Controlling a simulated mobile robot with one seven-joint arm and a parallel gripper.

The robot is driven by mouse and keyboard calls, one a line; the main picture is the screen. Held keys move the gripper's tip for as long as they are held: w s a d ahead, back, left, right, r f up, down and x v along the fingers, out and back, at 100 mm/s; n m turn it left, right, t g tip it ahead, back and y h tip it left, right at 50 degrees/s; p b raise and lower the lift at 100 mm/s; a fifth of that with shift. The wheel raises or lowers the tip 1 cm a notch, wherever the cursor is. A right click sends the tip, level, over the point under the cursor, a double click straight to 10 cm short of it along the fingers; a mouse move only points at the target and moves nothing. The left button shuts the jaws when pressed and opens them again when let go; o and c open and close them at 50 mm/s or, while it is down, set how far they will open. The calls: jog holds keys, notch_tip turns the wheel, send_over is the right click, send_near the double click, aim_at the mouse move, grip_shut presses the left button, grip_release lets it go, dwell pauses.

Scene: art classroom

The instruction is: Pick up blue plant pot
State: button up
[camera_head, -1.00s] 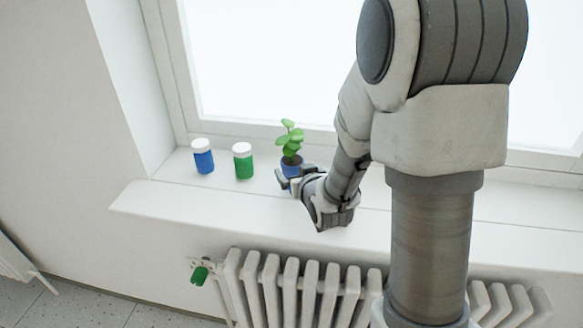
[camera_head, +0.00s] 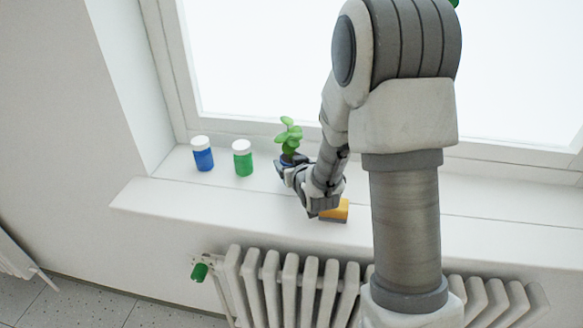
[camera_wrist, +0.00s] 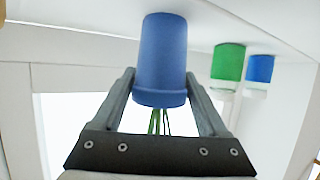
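The blue plant pot (camera_wrist: 162,60) holds a green plant (camera_head: 289,135) at the windowsill. In the wrist view, which looks upside down, the pot sits between my two fingers, with one finger against each side near its rim. My gripper (camera_wrist: 160,80) is shut on the pot. In the head view my gripper (camera_head: 284,166) hides most of the pot, and only the leaves show clearly above it. I cannot tell whether the pot's base touches the sill.
A green jar (camera_head: 243,163) and a blue jar (camera_head: 203,160), both white-lidded, stand left of the pot on the sill (camera_head: 150,197). A yellow and grey block (camera_head: 338,211) lies near my wrist. A radiator (camera_head: 290,280) stands below, and the window (camera_head: 260,60) is behind.

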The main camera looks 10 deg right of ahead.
grip_shut()
jog(key=shift+r, duration=0.15)
